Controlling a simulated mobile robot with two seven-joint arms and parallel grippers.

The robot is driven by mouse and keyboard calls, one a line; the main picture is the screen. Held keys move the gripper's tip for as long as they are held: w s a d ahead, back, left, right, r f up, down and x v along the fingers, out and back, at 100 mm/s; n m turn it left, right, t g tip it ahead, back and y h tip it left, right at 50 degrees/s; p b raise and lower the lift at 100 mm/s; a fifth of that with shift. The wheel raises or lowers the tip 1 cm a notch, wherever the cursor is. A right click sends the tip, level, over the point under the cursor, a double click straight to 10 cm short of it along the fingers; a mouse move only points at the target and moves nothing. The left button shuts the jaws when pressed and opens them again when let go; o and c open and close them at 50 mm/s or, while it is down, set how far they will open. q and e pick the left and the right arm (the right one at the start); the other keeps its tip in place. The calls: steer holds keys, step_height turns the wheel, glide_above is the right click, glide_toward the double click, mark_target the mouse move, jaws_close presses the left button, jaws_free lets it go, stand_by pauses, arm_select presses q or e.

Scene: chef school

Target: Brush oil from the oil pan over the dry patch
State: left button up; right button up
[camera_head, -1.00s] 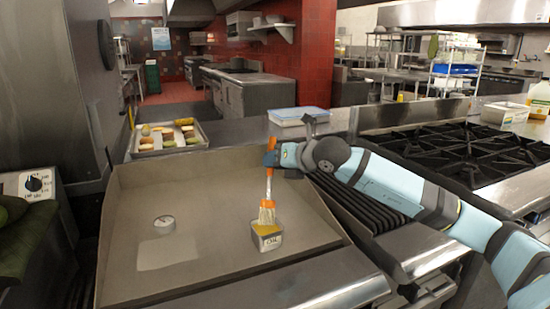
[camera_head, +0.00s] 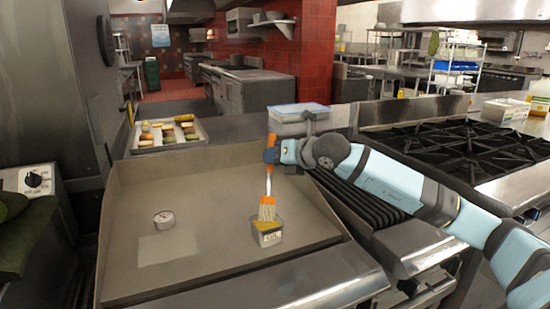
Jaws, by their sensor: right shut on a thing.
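My right gripper (camera_head: 271,155) is shut on the orange handle of a brush (camera_head: 268,190), which hangs upright with its bristles down. The pale bristles (camera_head: 267,213) are at the mouth of the small metal oil pan (camera_head: 268,238), labelled OIL, with yellow oil inside. I cannot tell how deep the tips sit. The oil pan stands on the flat griddle (camera_head: 205,205), toward its right. The dry patch (camera_head: 157,247), a lighter rectangle, lies on the griddle left of the pan. My left gripper is not in view.
A round dial gauge (camera_head: 164,218) lies on the griddle just behind the patch. Raised griddle walls (camera_head: 110,240) bound the left, back and right. A tray of food (camera_head: 168,134) and a lidded container (camera_head: 298,113) stand behind. Burner grates (camera_head: 465,150) are at right.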

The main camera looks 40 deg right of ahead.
steer(key=shift+f+b, duration=0.4)
stand_by(0.8)
steer(key=shift+r+p, duration=0.5)
steer(key=shift+r, duration=0.75)
steer(key=shift+r+p, duration=0.9)
steer(key=shift+r, duration=1.35)
